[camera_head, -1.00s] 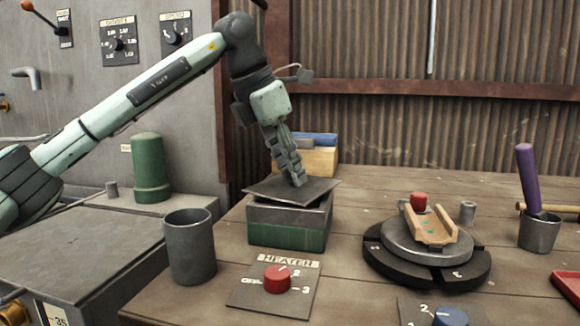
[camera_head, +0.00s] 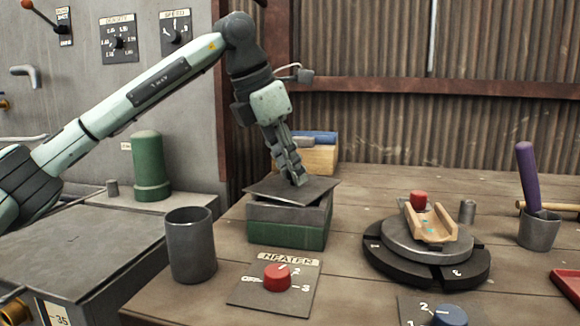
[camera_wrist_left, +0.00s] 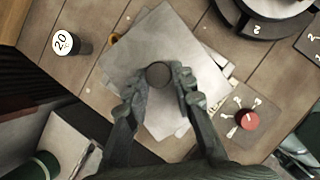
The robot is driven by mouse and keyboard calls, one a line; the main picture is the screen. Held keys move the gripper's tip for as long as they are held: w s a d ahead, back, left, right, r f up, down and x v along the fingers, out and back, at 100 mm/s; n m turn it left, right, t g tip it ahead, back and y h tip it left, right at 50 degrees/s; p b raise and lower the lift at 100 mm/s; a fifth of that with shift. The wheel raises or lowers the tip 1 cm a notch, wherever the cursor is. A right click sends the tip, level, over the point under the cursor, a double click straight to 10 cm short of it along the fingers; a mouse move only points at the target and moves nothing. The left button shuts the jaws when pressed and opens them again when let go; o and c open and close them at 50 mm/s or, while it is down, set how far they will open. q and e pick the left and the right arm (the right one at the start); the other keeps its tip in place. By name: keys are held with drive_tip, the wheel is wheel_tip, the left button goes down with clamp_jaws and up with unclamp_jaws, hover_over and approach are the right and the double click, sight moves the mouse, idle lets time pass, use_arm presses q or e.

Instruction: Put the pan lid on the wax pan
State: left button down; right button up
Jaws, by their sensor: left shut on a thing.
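The pan lid (camera_head: 291,188) is a flat grey square plate. It lies over the top of the wax pan (camera_head: 287,233), a square pan with a grey rim and a green lower part. The lid is turned and slightly tilted against the pan, with a dark gap under its front edge. My left gripper (camera_head: 297,181) is over the lid, shut on its round knob. In the left wrist view the knob (camera_wrist_left: 158,75) sits between the two fingers, and the lid (camera_wrist_left: 150,50) is askew over the pan. My right gripper is not in view.
A grey cup (camera_head: 190,246) stands left of the pan, and the heater panel (camera_head: 277,279) with a red knob lies in front. A black turntable (camera_head: 428,254) is to the right. A wooden block (camera_head: 306,160) is behind. Bare table lies between pan and turntable.

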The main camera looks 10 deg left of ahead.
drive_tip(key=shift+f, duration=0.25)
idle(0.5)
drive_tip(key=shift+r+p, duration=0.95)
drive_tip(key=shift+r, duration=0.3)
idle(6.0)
